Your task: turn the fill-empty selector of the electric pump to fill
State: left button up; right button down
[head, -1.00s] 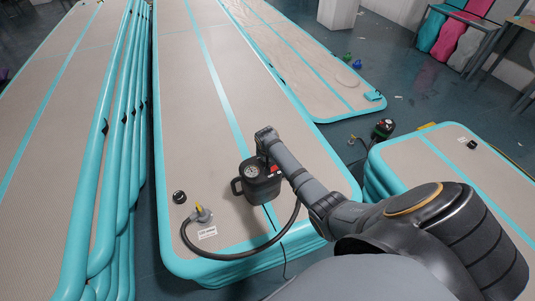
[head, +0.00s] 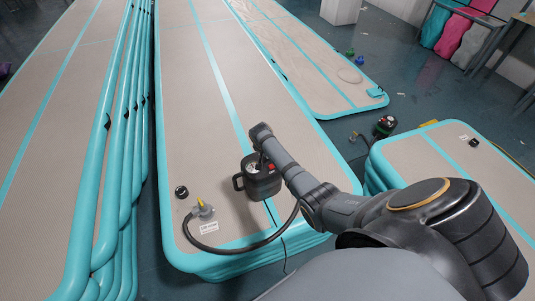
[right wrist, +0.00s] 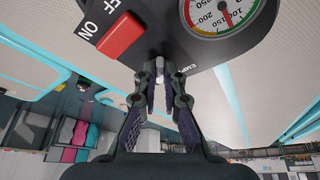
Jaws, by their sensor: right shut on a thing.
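The black electric pump (head: 262,183) stands on the near part of the middle inflatable track (head: 225,225), with its hose running to the valve (head: 203,211). In the right wrist view the pump's top panel (right wrist: 255,42) shows a red ON/OFF rocker switch (right wrist: 120,36), a pressure gauge (right wrist: 222,12) and a partly hidden label starting "EMP". My right gripper (right wrist: 164,78) is shut on the small pale selector knob (right wrist: 168,68) beside that label. The fingers hide most of the knob, and a "fill" label does not show. My left gripper is not in view.
A black cap (head: 181,192) lies on the track left of the valve. Stacked tracks (head: 120,150) stand at the left, and another track (head: 460,165) at the right. A second pump-like device (head: 385,126) sits on the floor beyond it.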

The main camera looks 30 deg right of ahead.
jog(key=c, duration=1.5)
grip_release()
jog(key=shift+o, duration=0.2)
jog(key=v, duration=1.2)
